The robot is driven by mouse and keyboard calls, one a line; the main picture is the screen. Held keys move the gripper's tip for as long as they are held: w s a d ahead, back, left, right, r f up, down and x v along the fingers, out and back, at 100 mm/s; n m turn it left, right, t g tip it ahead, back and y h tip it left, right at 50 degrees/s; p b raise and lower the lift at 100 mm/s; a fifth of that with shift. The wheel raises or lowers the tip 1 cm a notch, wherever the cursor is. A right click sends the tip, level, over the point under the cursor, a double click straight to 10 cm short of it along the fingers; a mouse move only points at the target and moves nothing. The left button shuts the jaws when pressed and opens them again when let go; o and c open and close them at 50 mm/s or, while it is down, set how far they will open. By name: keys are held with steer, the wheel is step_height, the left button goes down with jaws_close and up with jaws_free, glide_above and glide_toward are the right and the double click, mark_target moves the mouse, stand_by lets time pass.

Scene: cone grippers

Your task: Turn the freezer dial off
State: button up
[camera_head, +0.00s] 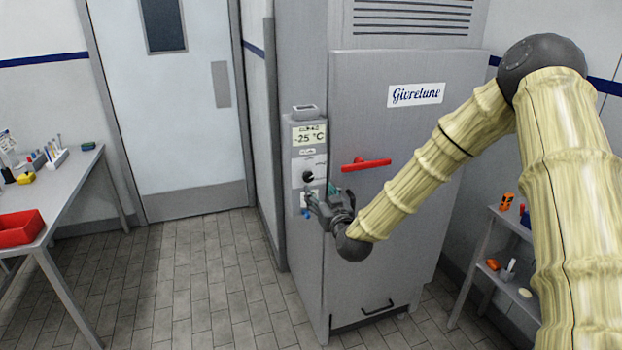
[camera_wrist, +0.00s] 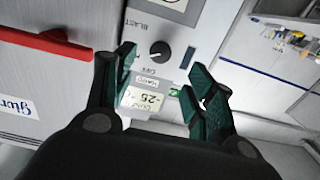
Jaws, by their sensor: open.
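The freezer (camera_head: 400,230) is a tall grey cabinet with a narrow control panel (camera_head: 310,158) on its left front. The dial (camera_head: 308,176) is a small black round knob on that panel, below the display (camera_head: 309,136), which reads -25 °C. In the wrist view the dial (camera_wrist: 160,52) lies between and just beyond my fingertips, with printed words BLAST and OFF near it. A pale mark shows on the dial, but its exact setting is hard to tell. My gripper (camera_head: 320,191) is open and empty in front of the panel; its green-padded fingers (camera_wrist: 158,76) appear apart from the dial.
A red door handle (camera_head: 366,164) is close to the right of the panel. A table (camera_head: 68,185) with a red bin (camera_head: 20,228) stands left; a shelf unit (camera_head: 490,265) stands right. The floor (camera_head: 190,290) before the freezer's left side is clear.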

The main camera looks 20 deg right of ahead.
mark_target(309, 179)
steer(key=w+p, duration=0.3)
steer(key=w, duration=0.5)
steer(key=shift+w+a, duration=0.15)
steer(key=shift+w, duration=0.15)
steer(key=c, duration=1)
steer(key=shift+c, duration=0.2)
